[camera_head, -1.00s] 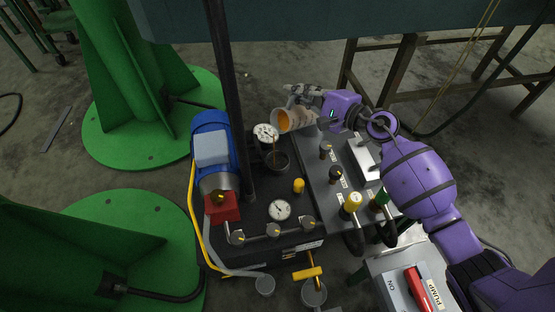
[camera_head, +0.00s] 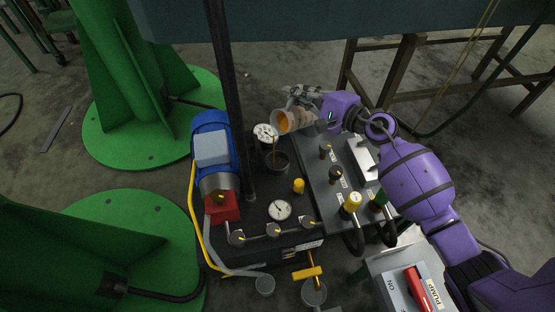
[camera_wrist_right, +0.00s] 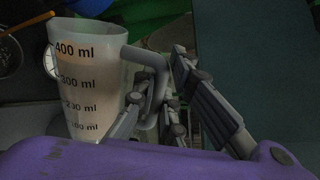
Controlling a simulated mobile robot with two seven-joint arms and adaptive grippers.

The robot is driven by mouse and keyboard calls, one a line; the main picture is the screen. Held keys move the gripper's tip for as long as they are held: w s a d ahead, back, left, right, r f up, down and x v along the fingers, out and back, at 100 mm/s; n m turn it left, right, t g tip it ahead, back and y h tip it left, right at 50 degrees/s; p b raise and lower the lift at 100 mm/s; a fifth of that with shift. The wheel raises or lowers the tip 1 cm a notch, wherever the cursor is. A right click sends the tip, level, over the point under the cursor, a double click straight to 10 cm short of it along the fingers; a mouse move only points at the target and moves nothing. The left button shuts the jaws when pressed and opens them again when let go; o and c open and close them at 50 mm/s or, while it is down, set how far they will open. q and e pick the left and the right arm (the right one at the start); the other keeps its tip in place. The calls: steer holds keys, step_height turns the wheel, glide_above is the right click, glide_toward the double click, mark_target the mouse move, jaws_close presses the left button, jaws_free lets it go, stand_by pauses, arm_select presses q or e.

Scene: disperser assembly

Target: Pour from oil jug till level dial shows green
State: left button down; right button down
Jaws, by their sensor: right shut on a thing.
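The oil jug (camera_head: 290,121) is tipped to the left, its open mouth showing orange oil. A thin stream falls from its lip into the dark round filler opening (camera_head: 277,162) on the power unit. My right gripper (camera_head: 304,97) is shut on the jug's handle; in the right wrist view the fingers (camera_wrist_right: 150,105) are at the handle of the translucent, ml-marked jug (camera_wrist_right: 85,85). A white round dial (camera_head: 265,132) sits just behind the filler; its reading is too small to tell. A second gauge (camera_head: 279,210) sits nearer. My left gripper is out of view.
A blue motor (camera_head: 211,150) stands left of the filler, and a dark upright post (camera_head: 232,100) rises between them. A grey valve panel (camera_head: 325,190) with several knobs lies right. A pump switch box (camera_head: 402,285) is at the front right.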

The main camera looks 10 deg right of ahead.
steer(key=shift+s+a+f+n, duration=0.15)
steer(key=shift+s+a+n, duration=0.05)
steer(key=shift+a+n, duration=0.25)
stand_by(3.0)
steer(key=shift+s+a+r+n+h+p, duration=0.15)
steer(key=shift+a+r+n+h+p, duration=0.15)
steer(key=shift+n+p, duration=0.2)
stand_by(2.4)
